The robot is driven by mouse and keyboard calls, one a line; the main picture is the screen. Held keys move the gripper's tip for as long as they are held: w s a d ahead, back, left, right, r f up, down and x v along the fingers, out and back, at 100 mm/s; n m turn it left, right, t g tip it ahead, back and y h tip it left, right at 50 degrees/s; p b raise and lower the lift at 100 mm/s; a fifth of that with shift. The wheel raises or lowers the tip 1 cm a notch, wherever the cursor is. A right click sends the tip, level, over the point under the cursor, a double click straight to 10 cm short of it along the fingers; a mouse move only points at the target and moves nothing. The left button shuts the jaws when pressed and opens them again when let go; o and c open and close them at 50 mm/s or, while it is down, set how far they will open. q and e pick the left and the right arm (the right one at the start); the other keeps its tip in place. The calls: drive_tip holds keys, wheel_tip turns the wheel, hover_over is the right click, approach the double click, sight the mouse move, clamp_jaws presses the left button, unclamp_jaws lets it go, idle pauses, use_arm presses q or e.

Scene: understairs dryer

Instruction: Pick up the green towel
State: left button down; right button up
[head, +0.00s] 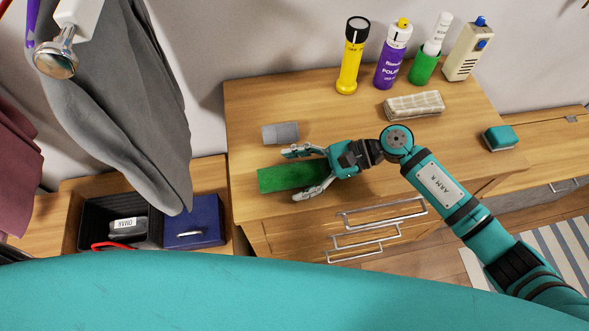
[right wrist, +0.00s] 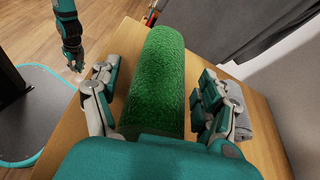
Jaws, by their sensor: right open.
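The green towel (head: 288,178) is a rolled or folded green bundle lying on the wooden cabinet top near its left front corner. My right gripper (head: 308,172) is open, with one finger on each side of the towel's right part. In the right wrist view the towel (right wrist: 156,80) runs lengthwise between the two spread fingers (right wrist: 158,105). A gap shows on the left side; whether the right finger touches it I cannot tell. In the right wrist view another teal arm's gripper (right wrist: 75,60) hangs at upper left, away from the towel; its jaw state is unclear.
A grey rolled cloth (head: 281,133) lies just behind the towel. A beige checked cloth (head: 414,105), a yellow flashlight (head: 350,62), a purple bottle (head: 392,60) and a green-based bottle (head: 426,62) stand farther back. A teal brush or sponge (head: 499,138) lies right. A blue box (head: 193,222) sits lower left.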

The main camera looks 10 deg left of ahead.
drive_tip(key=shift+c, duration=0.3)
drive_tip(key=c, duration=1.2)
drive_tip(key=shift+c, duration=0.2)
